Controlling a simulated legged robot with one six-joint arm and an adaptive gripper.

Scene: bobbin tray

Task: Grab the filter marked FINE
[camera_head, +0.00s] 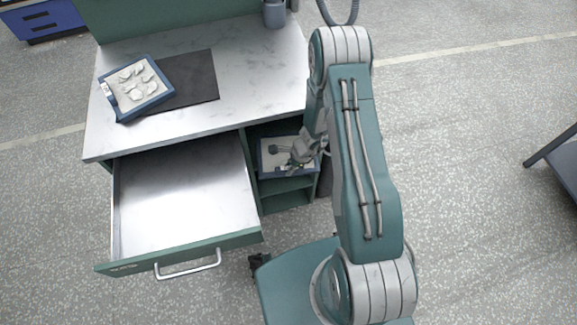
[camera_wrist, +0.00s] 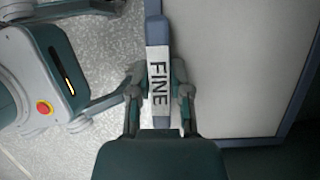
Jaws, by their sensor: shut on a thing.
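The filter marked FINE is a flat pale panel with a blue frame (camera_wrist: 297,95). Its white label reading FINE (camera_wrist: 158,85) sits on the near edge of the frame. In the head view the filter (camera_head: 270,168) lies in the open compartment under the worktop, right of the drawer, partly covered by my arm. My gripper (camera_wrist: 158,92) is shut on the labelled edge, one finger on each side of the label. In the head view my gripper (camera_head: 303,152) is at the filter's right side. I cannot tell whether the filter touches the shelf.
The metal drawer (camera_head: 185,190) is pulled open left of the compartment. Another blue-framed panel (camera_head: 126,112) with pale crumpled pieces lies on the worktop (camera_head: 250,60), partly over a dark mat (camera_head: 198,80). A grey cup (camera_head: 274,14) stands at the back. Lower shelves are below the filter.

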